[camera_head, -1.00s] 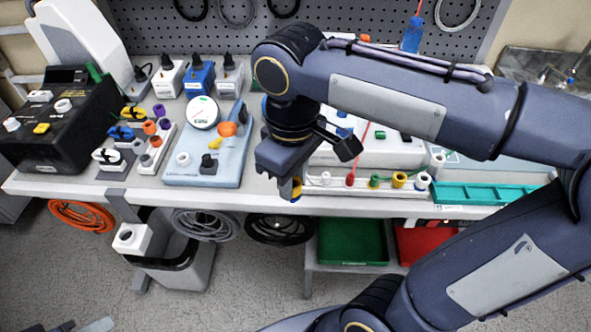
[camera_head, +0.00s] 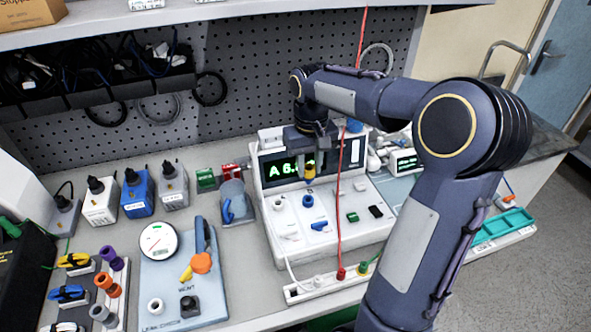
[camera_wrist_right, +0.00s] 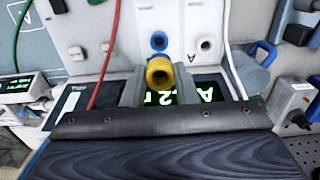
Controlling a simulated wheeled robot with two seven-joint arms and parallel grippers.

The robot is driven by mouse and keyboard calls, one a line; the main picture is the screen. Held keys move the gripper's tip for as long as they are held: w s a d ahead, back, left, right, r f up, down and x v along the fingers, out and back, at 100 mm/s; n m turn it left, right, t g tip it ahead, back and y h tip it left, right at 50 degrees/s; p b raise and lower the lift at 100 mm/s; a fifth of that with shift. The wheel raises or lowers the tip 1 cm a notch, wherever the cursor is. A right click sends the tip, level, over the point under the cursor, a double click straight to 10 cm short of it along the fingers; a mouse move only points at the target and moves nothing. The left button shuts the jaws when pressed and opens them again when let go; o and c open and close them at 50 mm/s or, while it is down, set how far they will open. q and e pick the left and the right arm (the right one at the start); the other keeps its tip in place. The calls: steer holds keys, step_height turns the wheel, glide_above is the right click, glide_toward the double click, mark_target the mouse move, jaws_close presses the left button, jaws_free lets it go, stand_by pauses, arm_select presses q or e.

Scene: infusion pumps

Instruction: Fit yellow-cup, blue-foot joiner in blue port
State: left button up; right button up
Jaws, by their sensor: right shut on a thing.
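My right gripper (camera_head: 309,165) is shut on the joiner with the yellow cup (camera_head: 310,170), in front of the pump's lit display. In the right wrist view the yellow cup (camera_wrist_right: 160,75) sits between the fingers; its blue foot is mostly hidden there. The blue port (camera_head: 308,201) is on the pump's white front, just below the joiner in the head view. It also shows in the right wrist view (camera_wrist_right: 158,40), beyond the cup. The joiner and the port look apart. My left gripper is out of view.
The white pump (camera_head: 265,215) also has a white port (camera_head: 278,204) left of the blue one. A red line (camera_head: 340,220) hangs down in front of the pump. A gauge board (camera_head: 170,270) stands to the left, and a teal tray (camera_head: 505,225) to the right.

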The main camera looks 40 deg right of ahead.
mark_target(309, 181)
step_height(309, 181, down, 5)
steer(key=b, duration=0.4)
steer(key=shift+b, duration=0.3)
steer(key=shift+r, duration=0.15)
steer(key=shift+f+p, duration=0.2)
steer(key=shift+p, duration=0.15)
steer(key=shift+f+b, duration=0.6)
steer(key=shift+f, duration=0.45)
stand_by(1.2)
steer(key=o, duration=1.5)
